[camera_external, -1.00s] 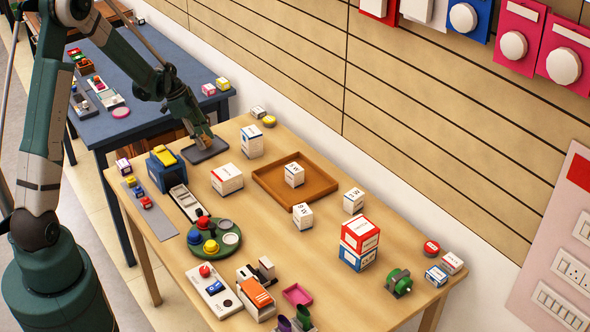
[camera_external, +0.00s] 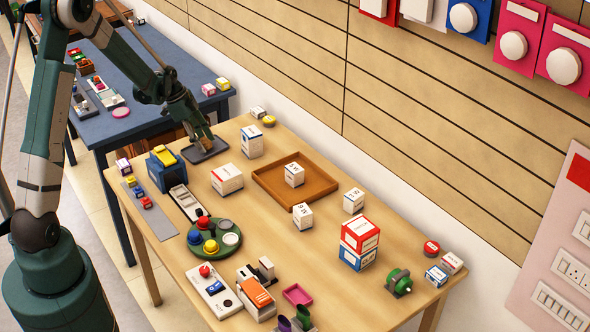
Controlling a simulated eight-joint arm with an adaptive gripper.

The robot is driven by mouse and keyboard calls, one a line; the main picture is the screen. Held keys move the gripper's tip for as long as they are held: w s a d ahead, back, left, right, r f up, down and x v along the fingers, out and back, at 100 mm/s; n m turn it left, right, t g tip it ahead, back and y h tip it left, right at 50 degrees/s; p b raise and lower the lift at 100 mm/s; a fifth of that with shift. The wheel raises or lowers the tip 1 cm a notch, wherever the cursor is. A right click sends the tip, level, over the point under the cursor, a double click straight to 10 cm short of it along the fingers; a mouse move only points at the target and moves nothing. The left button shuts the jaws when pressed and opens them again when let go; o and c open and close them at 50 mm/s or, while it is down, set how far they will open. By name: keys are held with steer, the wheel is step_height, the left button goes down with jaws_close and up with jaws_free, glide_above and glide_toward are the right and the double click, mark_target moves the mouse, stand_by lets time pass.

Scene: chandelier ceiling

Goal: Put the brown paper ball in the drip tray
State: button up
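My gripper (camera_external: 203,138) points down just above a dark grey flat tray (camera_external: 196,159), which looks like the drip tray, at the far left corner of the wooden table. The fingertips are close to the tray surface and small in the view, so I cannot tell whether they are open or shut. I cannot make out the brown paper ball; it may be hidden at or behind the fingers.
A white box (camera_external: 251,141) stands right of the dark tray, and a blue box with a yellow item (camera_external: 166,168) stands left of it. A wooden tray (camera_external: 322,188) holds a white cube (camera_external: 294,174). Several blocks crowd the table (camera_external: 345,270) front.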

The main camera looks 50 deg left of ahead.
steer(key=shift+r, duration=0.2)
steer(key=p+v, duration=0.1)
steer(key=v, duration=1.1)
steer(key=shift+p, duration=0.35)
steer(key=shift+d, duration=0.1)
stand_by(0.3)
steer(key=s+d+r+n+y, duration=0.15)
steer(key=s+d+r, duration=0.25)
steer(key=d+r, duration=0.55)
steer(key=s+d+r+n+y, duration=0.1)
steer(key=s+d+r+n, duration=0.35)
steer(key=d, duration=0.85)
steer(key=s+d+r+n+t, duration=0.1)
steer(key=s+d+r+t, duration=0.1)
steer(key=s+d, duration=0.6)
steer(key=s+d+r+n+t, duration=0.2)
steer(key=s+d, duration=0.7)
steer(key=shift+s+d+r+y, duration=0.2)
steer(key=shift+s+d+y, duration=0.05)
steer(key=shift+s+y, duration=0.1)
